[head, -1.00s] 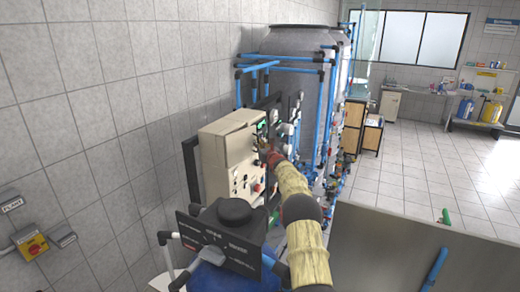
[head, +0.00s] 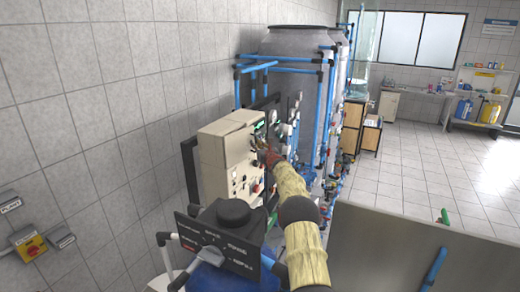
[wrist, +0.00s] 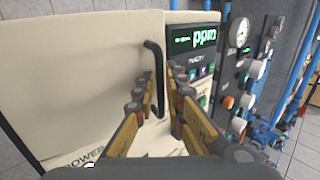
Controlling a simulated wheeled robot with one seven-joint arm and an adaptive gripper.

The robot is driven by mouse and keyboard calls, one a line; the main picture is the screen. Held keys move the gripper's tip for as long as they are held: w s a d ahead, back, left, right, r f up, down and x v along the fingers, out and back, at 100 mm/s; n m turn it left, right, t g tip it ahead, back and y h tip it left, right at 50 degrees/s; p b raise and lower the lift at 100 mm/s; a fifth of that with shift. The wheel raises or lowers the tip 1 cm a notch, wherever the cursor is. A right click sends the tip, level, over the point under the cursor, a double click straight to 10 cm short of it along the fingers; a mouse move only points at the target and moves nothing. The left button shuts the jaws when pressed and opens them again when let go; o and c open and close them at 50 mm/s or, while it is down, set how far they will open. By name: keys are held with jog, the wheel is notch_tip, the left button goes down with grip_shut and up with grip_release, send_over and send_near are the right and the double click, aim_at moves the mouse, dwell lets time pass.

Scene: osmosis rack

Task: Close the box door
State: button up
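The box is a cream cabinet (head: 222,160) on the left wall side, with its broad cream door (wrist: 75,80) filling the left of the wrist view. A black curved handle (wrist: 159,75) is at the door's right edge. My gripper (wrist: 160,88) is in front of the handle, its two yellowish fingers apart, with the lower part of the handle showing between them. I cannot tell whether they touch it. In the head view my gripper (head: 266,154) is at the box's right front, small and partly hidden by my arm. How far the door stands ajar is unclear.
A panel with a green "ppm" display (wrist: 195,39) and buttons sits right of the handle. Gauges, knobs and blue pipes (head: 330,105) lie further right, before big grey tanks (head: 290,60). Open floor (head: 430,165) is to the right.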

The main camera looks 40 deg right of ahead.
jog(key=v, duration=1.1)
jog(key=shift+s, duration=0.35)
jog(key=shift+a, duration=0.15)
jog(key=shift+c, duration=0.8)
jog(key=shift+s+r+b, duration=0.2)
jog(key=shift+b, duration=0.8)
grip_shut()
jog(key=s+d+f+n+g+h+b, duration=0.1)
jog(key=s+n+b, duration=0.2)
jog(key=n, duration=0.5)
jog(key=s+d+n+h+b, duration=0.1)
jog(key=s+n+h+b, duration=0.15)
jog(key=n, duration=0.55)
jog(key=w+d+p, duration=0.1)
jog(key=w+p, duration=0.6)
jog(key=w, duration=0.6)
jog(key=shift+d+f+y, duration=0.2)
jog(key=shift+d+y, duration=0.2)
jog(key=shift+y, duration=0.05)
